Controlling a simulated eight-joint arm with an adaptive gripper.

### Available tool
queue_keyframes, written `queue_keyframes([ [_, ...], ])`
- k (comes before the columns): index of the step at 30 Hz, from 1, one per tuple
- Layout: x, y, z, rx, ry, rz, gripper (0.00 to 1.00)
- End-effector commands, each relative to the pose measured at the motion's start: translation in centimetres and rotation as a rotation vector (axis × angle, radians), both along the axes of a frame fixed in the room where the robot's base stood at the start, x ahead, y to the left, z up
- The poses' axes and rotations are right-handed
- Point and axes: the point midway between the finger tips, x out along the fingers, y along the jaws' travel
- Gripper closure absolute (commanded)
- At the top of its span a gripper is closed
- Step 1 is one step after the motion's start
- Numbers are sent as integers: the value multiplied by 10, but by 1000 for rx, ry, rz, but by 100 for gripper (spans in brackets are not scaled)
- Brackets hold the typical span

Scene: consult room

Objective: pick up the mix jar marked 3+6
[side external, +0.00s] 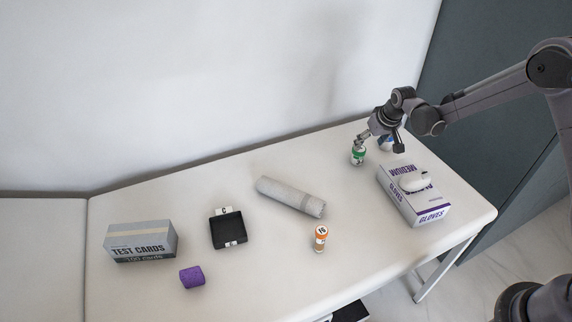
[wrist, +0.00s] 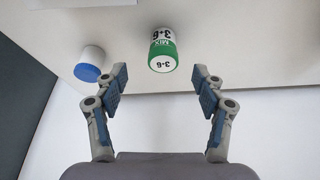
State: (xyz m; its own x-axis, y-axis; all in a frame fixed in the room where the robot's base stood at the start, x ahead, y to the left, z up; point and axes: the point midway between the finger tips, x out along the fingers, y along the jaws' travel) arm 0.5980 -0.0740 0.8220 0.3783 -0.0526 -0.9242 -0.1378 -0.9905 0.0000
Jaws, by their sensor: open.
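The mix jar (wrist: 163,50) is white with a green band and reads 3+6, upside down in the wrist view. It also shows in the side view as a small green and white jar (side external: 358,157) on the table near the wall. My gripper (wrist: 160,78) is open and empty. In the wrist view the jar lies between the lines of the two fingers, just beyond their tips, and neither finger visibly touches it. In the side view my gripper (side external: 379,142) is close above the jar and partly overlaps its surroundings.
A white and blue jar (wrist: 91,62) stands beside the mix jar. A glove box (side external: 425,212) bears a white object (side external: 408,181).

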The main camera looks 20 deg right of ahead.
Motion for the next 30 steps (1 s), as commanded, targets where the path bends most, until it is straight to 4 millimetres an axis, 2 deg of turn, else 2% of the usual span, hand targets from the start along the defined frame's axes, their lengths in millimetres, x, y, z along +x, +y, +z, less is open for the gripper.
queue_keyframes([
  [6, 12, -1, -27, 0, -1, 0, 30],
  [17, 21, -1, -46, -1, -1, 1, 30],
  [24, 37, 0, -71, 0, -1, 0, 30],
  [30, 42, -1, -83, 0, -1, 0, 30],
])
